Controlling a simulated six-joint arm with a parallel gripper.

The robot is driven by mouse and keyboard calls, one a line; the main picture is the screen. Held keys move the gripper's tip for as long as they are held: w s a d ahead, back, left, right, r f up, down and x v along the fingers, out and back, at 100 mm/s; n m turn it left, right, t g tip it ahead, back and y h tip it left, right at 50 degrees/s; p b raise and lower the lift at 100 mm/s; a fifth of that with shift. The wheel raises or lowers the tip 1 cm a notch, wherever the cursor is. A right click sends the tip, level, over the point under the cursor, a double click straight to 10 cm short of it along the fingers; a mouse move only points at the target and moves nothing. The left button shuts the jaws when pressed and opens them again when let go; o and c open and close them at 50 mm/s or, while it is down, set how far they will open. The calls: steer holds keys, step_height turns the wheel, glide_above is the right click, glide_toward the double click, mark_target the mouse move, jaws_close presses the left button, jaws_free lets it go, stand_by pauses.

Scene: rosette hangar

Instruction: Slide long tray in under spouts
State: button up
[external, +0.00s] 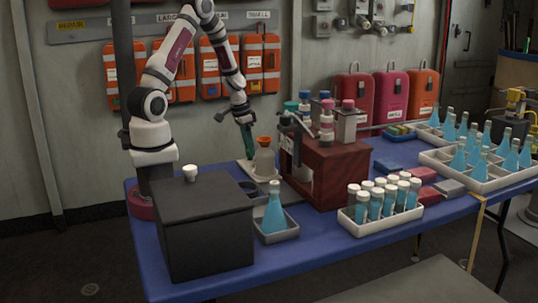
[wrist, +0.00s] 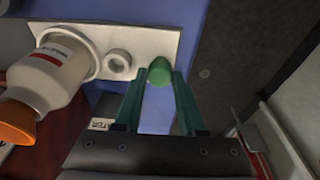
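The long white tray (wrist: 160,38) lies in the wrist view with a green knob (wrist: 159,67) near one edge. On it are a white bottle with an orange top (wrist: 55,72) and a small white ring (wrist: 119,63). In the external view the bottle (external: 264,160) stands upright on the tray, left of the red-brown dispenser (external: 345,175).
A black box (external: 200,225) stands at the front left, beside a small tray (external: 290,233) with a blue flask. A rack of capped blue bottles (external: 345,215) stands in front of the dispenser. Flask trays (external: 440,158) fill the right end.

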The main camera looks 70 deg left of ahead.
mark_target(267, 144)
steer(key=shift+c, duration=1)
steer(key=shift+d, duration=7)
steer(key=o, duration=1)
steer(key=shift+r, duration=0.15)
steer(key=shift+r, duration=3.4)
